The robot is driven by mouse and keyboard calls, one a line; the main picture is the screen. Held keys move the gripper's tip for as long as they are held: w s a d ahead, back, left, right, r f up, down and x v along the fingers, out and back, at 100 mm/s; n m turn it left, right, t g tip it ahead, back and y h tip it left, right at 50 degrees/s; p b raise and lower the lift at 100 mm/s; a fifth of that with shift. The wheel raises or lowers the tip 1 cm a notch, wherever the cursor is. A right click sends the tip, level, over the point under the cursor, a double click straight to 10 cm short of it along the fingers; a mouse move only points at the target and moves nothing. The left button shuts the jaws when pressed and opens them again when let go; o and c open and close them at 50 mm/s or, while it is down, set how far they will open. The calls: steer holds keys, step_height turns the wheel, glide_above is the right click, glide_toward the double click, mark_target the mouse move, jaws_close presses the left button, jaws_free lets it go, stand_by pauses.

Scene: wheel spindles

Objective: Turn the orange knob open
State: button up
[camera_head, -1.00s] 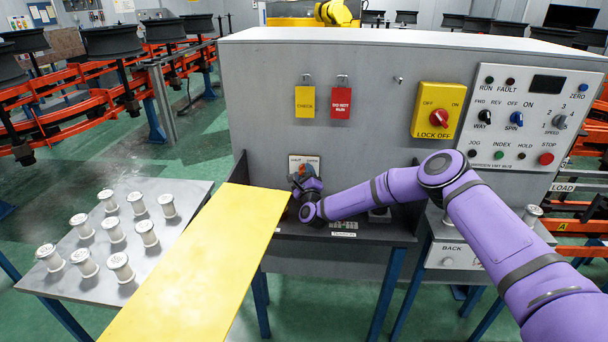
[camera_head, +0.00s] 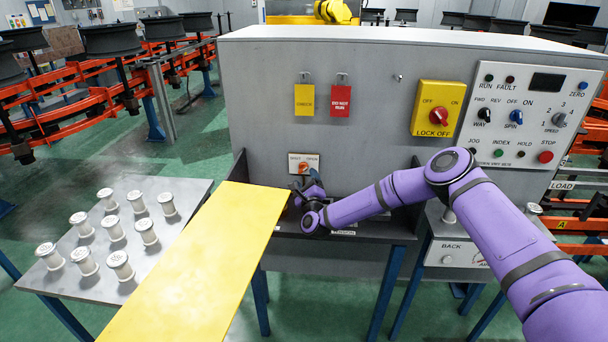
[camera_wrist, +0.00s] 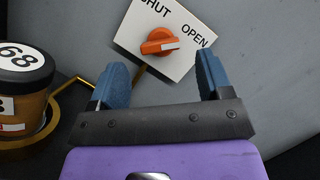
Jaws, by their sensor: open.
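The orange knob (camera_wrist: 160,42) sits on a white plate (camera_wrist: 180,22) marked SHUT and OPEN, fixed to the grey panel. In the wrist view its white-marked end points right, below the word OPEN. The knob also shows small in the head view (camera_head: 303,168), just above my gripper. My gripper (camera_wrist: 160,78) is open, with its two blue fingers apart and nothing between them. The fingers lie below the knob in the wrist view, one toward each side, and do not appear to touch it.
A brown container with a black lid marked 68 (camera_wrist: 24,75) stands left of my gripper in the wrist view. A yellow board (camera_head: 200,265) lies close left of my gripper. A grey table (camera_head: 62,270) holds several white spools. A lock-off switch (camera_head: 438,108) is above right.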

steer(key=v, duration=0.6)
steer(key=shift+s+f, duration=0.15)
steer(key=shift+s, duration=0.2)
steer(key=shift+d, duration=0.1)
